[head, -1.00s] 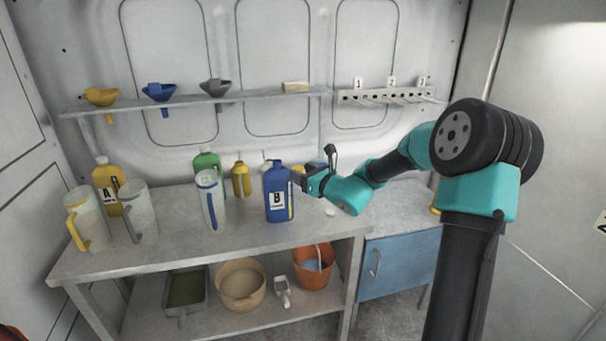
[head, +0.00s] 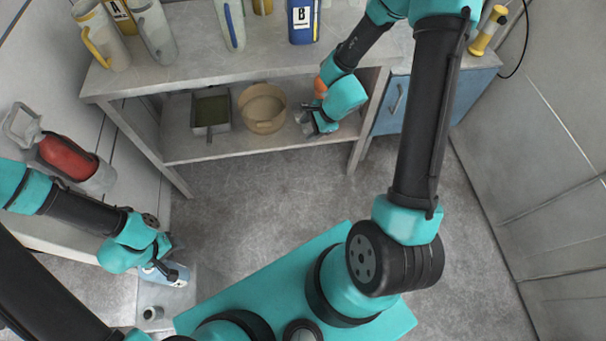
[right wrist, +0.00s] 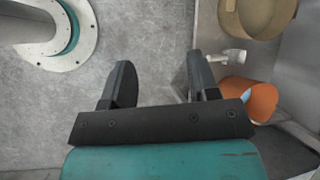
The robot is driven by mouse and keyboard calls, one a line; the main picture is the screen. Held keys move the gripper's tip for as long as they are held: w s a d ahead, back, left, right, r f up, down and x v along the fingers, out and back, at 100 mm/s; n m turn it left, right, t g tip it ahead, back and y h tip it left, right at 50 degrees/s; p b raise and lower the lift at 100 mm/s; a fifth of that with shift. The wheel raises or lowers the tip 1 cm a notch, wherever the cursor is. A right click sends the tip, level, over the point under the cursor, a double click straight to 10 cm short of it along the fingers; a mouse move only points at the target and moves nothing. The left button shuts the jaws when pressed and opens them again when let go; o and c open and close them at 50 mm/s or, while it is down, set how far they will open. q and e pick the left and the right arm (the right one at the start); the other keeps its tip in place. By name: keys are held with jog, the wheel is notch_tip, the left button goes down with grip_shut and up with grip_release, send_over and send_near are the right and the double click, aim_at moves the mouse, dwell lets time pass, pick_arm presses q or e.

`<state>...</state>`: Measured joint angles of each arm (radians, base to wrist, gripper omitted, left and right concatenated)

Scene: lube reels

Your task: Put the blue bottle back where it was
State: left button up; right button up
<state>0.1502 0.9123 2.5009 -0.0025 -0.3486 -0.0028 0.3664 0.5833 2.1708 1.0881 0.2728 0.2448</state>
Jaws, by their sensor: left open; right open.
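The blue bottle (head: 303,22) with a white B label stands upright on the bench top at the top of the head view, its upper part cut off by the frame. My right gripper (head: 308,128) is low, at the front of the lower shelf, well below the bottle and apart from it. In the right wrist view its two fingers (right wrist: 158,80) are open with only grey floor between them. My left gripper (head: 182,272) is open at the lower left, over or beside a pale blue-and-white object (head: 165,276); whether they touch I cannot tell.
The bench top (head: 190,65) also holds pitchers and bottles. On the lower shelf are a grey tray (head: 210,128), a tan basin (head: 262,122) and an orange bucket (right wrist: 250,98), with a white scoop (right wrist: 230,57) beside it. A red container (head: 68,155) is at the left.

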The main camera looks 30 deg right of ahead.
jog(key=s+a+f+n+g, duration=0.1)
jog(key=s+a+f+n, duration=0.3)
jog(key=n, duration=0.5)
jog(key=s+a+f+n+g+h, duration=0.1)
jog(key=s+a+f+n, duration=0.3)
jog(key=f+n, duration=0.4)
jog(key=shift+s+n+g+h, duration=0.3)
jog(key=shift+s+n+g, duration=0.15)
jog(key=shift+s, duration=0.3)
